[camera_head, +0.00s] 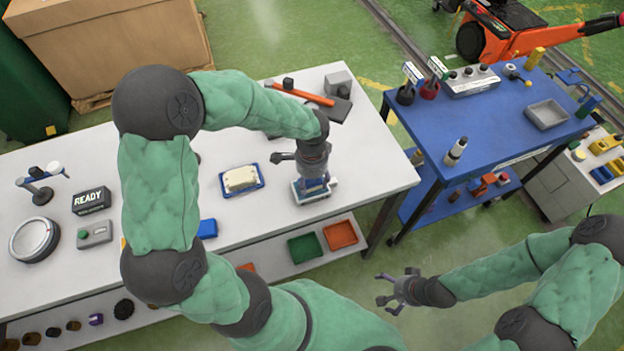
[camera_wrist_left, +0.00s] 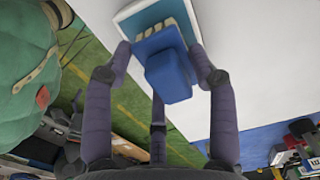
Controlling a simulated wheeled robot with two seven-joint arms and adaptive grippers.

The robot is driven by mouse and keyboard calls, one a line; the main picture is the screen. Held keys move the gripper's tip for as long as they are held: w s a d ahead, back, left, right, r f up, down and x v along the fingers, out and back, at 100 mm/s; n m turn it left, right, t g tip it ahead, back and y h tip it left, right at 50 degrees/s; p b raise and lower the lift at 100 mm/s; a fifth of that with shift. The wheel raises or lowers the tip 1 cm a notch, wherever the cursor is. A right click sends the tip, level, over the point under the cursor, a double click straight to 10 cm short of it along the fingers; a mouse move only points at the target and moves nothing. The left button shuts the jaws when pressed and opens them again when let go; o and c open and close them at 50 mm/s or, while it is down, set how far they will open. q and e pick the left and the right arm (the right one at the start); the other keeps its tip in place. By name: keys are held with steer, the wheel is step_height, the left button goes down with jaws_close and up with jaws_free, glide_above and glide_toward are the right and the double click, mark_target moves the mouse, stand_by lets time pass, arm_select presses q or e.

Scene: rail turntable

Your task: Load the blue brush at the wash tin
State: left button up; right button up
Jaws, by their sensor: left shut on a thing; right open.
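My left gripper (camera_head: 314,178) points down over the right part of the white table and is shut on the blue brush. In the left wrist view the blue brush (camera_wrist_left: 168,72) sits between the fingers, with a wider blue head and pale bristle-like strips beyond it. A shallow grey tin (camera_head: 547,114), likely the wash tin, stands on the blue table to the right. My right gripper (camera_head: 398,289) is open and empty, low in front of the tables.
A blue tray (camera_head: 258,187) with a cream block (camera_head: 240,179) stands left of my left gripper. The blue table (camera_head: 490,140) also carries dark and red pots, a control box (camera_head: 470,80) and an upright bottle (camera_head: 456,150). A floor gap separates the two tables.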

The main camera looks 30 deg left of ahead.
arm_select(q)
steer(key=shift+f+b, duration=0.35)
steer(key=shift+f, duration=0.2)
stand_by(1.7)
steer(key=shift+r, duration=0.1)
steer(key=shift+r+p, duration=2.9)
steer(key=shift+r, duration=0.6)
steer(key=shift+f, duration=0.1)
